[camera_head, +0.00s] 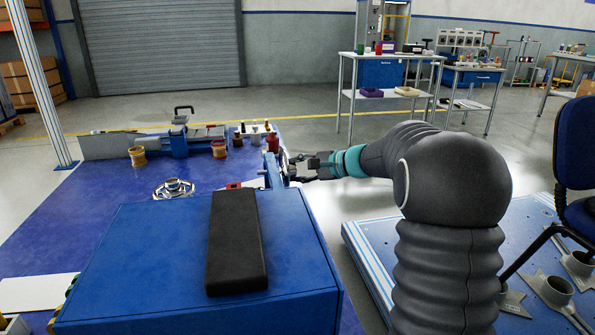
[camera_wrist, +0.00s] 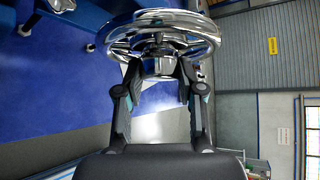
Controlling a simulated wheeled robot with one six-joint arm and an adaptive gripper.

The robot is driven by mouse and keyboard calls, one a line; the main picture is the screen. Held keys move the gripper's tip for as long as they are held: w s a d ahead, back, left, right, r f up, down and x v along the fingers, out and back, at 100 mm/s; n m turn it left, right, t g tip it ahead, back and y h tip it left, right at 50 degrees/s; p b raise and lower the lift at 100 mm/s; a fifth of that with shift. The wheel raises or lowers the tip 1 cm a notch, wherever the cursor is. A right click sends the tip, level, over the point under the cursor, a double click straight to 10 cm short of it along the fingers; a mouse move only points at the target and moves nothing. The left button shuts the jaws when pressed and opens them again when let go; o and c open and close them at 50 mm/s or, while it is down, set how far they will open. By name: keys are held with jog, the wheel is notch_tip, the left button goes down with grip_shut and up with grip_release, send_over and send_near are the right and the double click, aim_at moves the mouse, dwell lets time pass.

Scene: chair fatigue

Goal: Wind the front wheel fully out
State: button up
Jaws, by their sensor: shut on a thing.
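The front wheel is a chrome handwheel with a double-looking rim and a central hub (camera_wrist: 160,42), at the top of the wrist view. In the head view it shows only as a small silver edge (camera_head: 284,163) beside the blue machine, partly hidden by my gripper. My gripper (camera_wrist: 159,68) points straight at the wheel, and its two dark fingers are shut on the wheel's hub part. In the head view my gripper (camera_head: 305,166) reaches in from the right. The exact finger contact is partly hidden.
A blue box-shaped housing (camera_head: 150,270) with a black pad (camera_head: 236,240) fills the near foreground. A second chrome wheel-like ring (camera_head: 173,188) lies beyond it. Small red and yellow pots stand farther back. A blue chair (camera_head: 575,150) and a blue platform are at the right.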

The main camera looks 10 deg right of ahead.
jog(key=n+t+y+b, duration=0.1)
jog(key=t+b, duration=0.1)
jog(key=b, duration=0.4)
jog(key=shift+f+n, duration=0.1)
jog(key=shift+n, duration=0.3)
jog(key=o, duration=1.1)
jog(key=shift+o, duration=0.2)
jog(key=shift+s, duration=0.1)
jog(key=v, duration=1.2)
